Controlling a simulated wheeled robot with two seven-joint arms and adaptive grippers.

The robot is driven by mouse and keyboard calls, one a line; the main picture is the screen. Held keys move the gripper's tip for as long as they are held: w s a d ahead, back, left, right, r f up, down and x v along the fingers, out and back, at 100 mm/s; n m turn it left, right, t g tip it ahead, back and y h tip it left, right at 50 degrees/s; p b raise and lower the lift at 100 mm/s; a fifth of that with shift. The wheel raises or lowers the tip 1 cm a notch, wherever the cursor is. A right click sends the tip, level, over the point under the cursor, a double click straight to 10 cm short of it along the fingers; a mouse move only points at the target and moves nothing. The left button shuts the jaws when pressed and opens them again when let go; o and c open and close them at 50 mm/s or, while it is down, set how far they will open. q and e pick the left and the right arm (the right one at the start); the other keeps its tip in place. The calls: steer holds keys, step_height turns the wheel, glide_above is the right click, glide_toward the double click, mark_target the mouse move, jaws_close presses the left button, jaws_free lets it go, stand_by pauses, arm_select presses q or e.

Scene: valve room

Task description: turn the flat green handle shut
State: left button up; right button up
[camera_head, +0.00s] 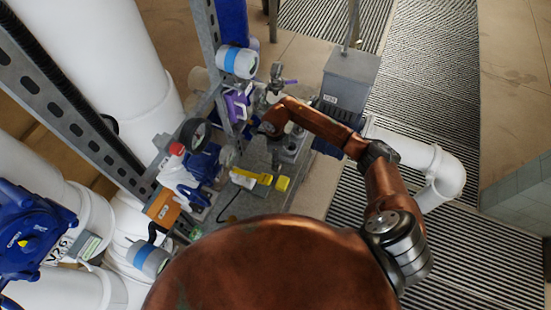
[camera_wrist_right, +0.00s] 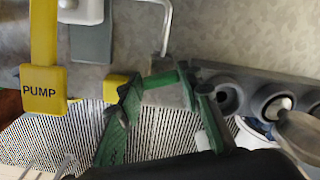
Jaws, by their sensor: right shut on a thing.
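My right gripper (camera_wrist_right: 162,92) reaches up from the bottom of the right wrist view, its fingers spread to either side of a short green bar. This bar looks like part of the flat green handle (camera_wrist_right: 160,80), and the gripper is shut on it. The fingers also look green, so finger and handle edges are hard to tell apart. In the head view my copper right arm bends to the pipework beside the grey box. The handle cannot be made out there. My left gripper is not in view.
A yellow PUMP tag (camera_wrist_right: 44,90) hangs left of the fingers. In the head view a grey box (camera_head: 348,85) stands beside the arm. A gauge (camera_head: 195,134), purple handle (camera_head: 237,105) and blue valve (camera_head: 30,230) lie left. A white pipe elbow (camera_head: 443,175) is right, over grating.

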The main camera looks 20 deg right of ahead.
steer(key=m+b, duration=0.1)
steer(key=m, duration=0.1)
steer(key=shift+f+m, duration=0.1)
steer(key=shift+m, duration=0.3)
steer(key=shift+m+b, duration=0.3)
steer(key=shift+m, duration=0.5)
steer(key=o, duration=1.2)
steer(key=shift+w, duration=0.1)
steer(key=shift+c, duration=0.2)
step_height(320, 180, up, 12)
